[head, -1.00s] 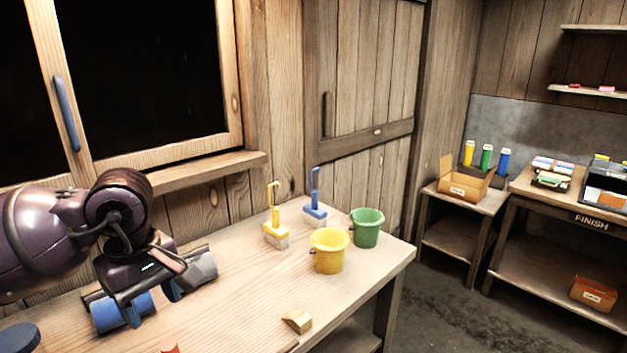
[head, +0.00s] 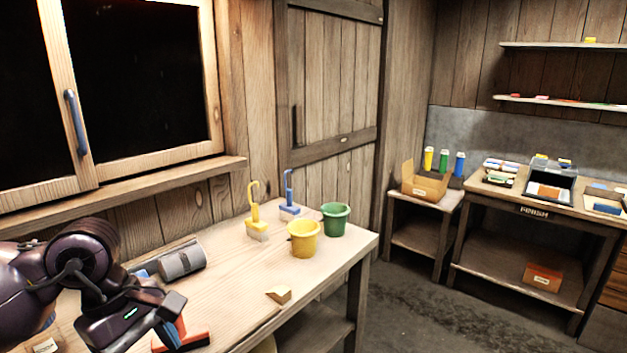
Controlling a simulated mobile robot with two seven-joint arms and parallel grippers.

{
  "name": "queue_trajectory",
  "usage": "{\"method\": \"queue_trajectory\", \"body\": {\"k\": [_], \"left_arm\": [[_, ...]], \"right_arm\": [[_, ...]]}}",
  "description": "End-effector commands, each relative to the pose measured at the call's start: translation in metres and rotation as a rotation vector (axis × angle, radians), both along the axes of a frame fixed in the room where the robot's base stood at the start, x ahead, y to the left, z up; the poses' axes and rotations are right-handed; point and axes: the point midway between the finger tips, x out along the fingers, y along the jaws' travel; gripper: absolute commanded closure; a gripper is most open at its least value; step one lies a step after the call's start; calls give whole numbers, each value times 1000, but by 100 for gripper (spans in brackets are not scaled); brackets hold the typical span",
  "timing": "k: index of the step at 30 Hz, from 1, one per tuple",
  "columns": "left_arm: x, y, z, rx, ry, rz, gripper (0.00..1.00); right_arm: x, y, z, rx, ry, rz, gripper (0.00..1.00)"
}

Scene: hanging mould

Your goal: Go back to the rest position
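My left gripper (head: 172,326) is low at the left of the head view, over the near part of the workbench (head: 231,291). Its fingers are small and partly hidden, so I cannot tell whether they are open or shut. A red and blue tool (head: 193,341) is right under or beside the fingers; I cannot tell whether they touch. A grey cylinder with a blue part (head: 183,261) lies on the bench behind the gripper, apart from it. My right gripper is out of view.
A yellow bucket (head: 303,240), a green bucket (head: 335,219), a yellow brush (head: 256,214), a blue brush (head: 289,196) and a wooden wedge (head: 279,294) stand on the bench. A window sill (head: 130,191) runs behind it. Open floor (head: 415,300) lies to the right, before the FINISH table (head: 534,211).

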Motion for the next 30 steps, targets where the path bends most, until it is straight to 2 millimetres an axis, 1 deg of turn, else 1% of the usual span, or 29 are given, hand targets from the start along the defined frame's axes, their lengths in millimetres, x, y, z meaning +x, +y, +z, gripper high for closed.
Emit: {"method": "queue_trajectory", "body": {"k": [1,3,7,9,12,15,19,23,26,28,30], "left_arm": [[-6,-14,-4,-82,27,12,45],[-14,-35,-6,-205,69,41,45],[-28,-73,0,-470,172,125,45],[-35,-92,8,-621,240,186,45],[-40,-112,23,-833,347,288,45],[-40,-124,41,-1037,465,406,45],[-33,-127,63,-1290,629,580,45],[-18,-116,79,-1527,803,779,45],[-4,-100,83,-1698,940,946,45],[5,-85,81,-1812,1038,1073,45],[14,-68,75,-1919,1137,1205,45]], "right_arm": [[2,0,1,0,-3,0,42],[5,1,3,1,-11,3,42],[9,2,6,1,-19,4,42],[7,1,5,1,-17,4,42],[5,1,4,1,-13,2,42],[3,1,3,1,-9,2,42],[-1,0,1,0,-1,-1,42],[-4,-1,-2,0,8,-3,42],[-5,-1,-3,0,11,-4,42],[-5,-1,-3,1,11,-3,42],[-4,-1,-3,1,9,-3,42]]}}
